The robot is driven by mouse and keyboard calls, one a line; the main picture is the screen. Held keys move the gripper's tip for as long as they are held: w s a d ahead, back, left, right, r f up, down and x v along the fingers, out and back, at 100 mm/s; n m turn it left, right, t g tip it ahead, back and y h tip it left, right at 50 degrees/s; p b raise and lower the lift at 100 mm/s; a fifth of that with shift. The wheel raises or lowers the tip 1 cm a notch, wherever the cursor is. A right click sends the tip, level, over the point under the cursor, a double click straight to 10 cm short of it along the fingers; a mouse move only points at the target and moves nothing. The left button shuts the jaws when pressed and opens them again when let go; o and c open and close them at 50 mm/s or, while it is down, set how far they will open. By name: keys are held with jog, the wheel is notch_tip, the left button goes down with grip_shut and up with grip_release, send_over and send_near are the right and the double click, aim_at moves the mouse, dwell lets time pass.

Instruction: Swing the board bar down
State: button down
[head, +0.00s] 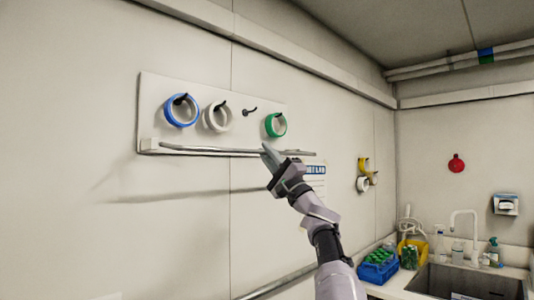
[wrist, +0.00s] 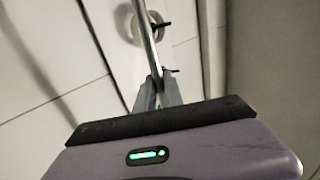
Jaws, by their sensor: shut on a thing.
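A white board (head: 215,92) is fixed high on the wall and carries tape rolls on hooks. The board bar (head: 215,151) is a thin metal rod along the board's lower edge, running from a small block (head: 149,144) at the left out past the board's right end. It lies nearly level. My gripper (head: 269,153) is shut on the bar right of its middle, below the green roll. In the wrist view the bar (wrist: 146,42) runs up from between my two fingers (wrist: 158,90). The fingers hide the gripped part of the bar.
A blue roll (head: 168,114), a white roll (head: 210,118) and a green roll (head: 270,125) hang on the board; one hook (head: 249,112) is empty. A sign (head: 316,169) is below right. A counter with a sink (head: 465,284) and a blue rack (head: 377,268) stands lower right.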

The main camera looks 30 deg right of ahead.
jog(key=c, duration=1.5)
grip_release()
jog(key=shift+w+f, duration=0.1)
jog(key=shift+w, duration=0.1)
jog(key=shift+s, duration=0.1)
jog(key=b+v, duration=0.6)
jog(key=v, duration=1.1)
jog(key=shift+s, duration=0.25)
